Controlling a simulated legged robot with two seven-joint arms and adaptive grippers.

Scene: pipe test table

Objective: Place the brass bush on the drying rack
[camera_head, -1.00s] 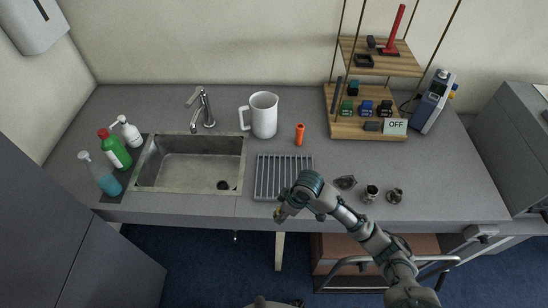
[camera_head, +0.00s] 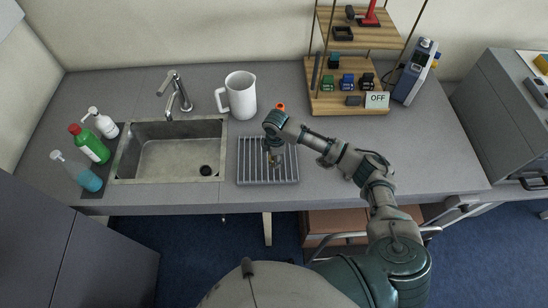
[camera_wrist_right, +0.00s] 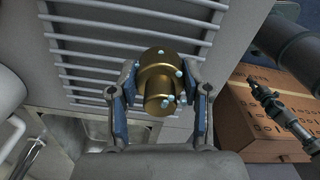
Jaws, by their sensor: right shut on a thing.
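The brass bush (camera_wrist_right: 158,82) is a stepped golden cylinder with pale drops or dots on it, large in the right wrist view. My right gripper (camera_head: 274,155) is shut on it, one finger on each side. In the head view the gripper points down over the drying rack (camera_head: 252,176), a grey slatted tray right of the sink. In the wrist view the rack's slats (camera_wrist_right: 85,58) show behind the bush. I cannot tell whether the bush touches the slats. My left gripper is not in view.
The sink (camera_head: 170,152) lies left of the rack, with bottles (camera_head: 90,144) beyond it. A white jug (camera_head: 240,95) and a partly hidden orange item (camera_head: 281,106) stand behind the rack. A wooden shelf (camera_head: 345,102) is at the back right. The right counter is clear.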

